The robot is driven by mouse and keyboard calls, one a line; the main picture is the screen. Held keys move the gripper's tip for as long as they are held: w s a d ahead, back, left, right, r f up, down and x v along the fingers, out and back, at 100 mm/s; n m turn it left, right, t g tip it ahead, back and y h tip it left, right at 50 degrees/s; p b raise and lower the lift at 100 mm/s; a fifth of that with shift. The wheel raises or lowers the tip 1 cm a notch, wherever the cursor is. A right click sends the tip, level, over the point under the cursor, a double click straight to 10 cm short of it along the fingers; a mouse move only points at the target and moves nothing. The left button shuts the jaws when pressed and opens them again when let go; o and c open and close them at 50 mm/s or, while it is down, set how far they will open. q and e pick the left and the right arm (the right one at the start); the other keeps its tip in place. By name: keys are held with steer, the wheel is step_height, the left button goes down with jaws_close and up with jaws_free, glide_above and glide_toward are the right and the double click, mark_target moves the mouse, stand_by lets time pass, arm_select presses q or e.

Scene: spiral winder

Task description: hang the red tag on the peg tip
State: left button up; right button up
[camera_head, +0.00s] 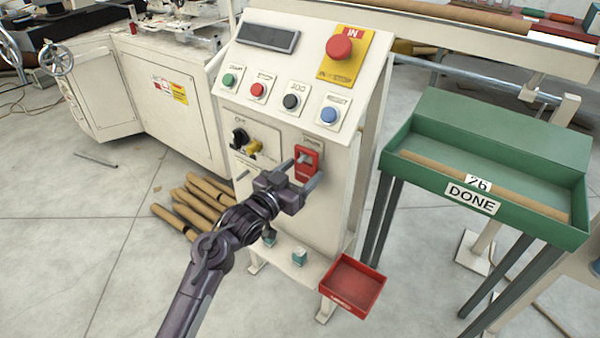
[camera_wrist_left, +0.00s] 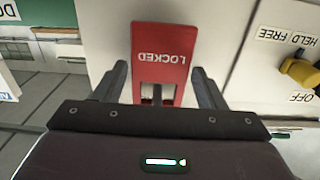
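The red tag (camera_head: 307,151), lettered LOCKED, is at the front panel of the cream control console (camera_head: 300,117). In the left wrist view the tag (camera_wrist_left: 164,45) appears upside down, with a pale opening and a dark part showing in it near its lower edge. My left gripper (camera_head: 308,164) is at the panel with one finger on each side of the tag. In the left wrist view its fingers (camera_wrist_left: 160,72) are apart, with the tag between and beyond them. I cannot tell whether they touch it. No separate peg tip is clearly visible. My right gripper is out of view.
A yellow-handled selector switch (camera_head: 251,148) is left of the tag. Push buttons and a red emergency stop (camera_head: 339,47) sit above. A red tray (camera_head: 352,284) juts out below right. A green DONE tray (camera_head: 407,138) stands right. Cardboard tubes (camera_head: 190,205) lie on the floor left.

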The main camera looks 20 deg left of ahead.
arm_select(q)
steer(key=o, duration=0.3)
steer(key=shift+s, duration=0.1)
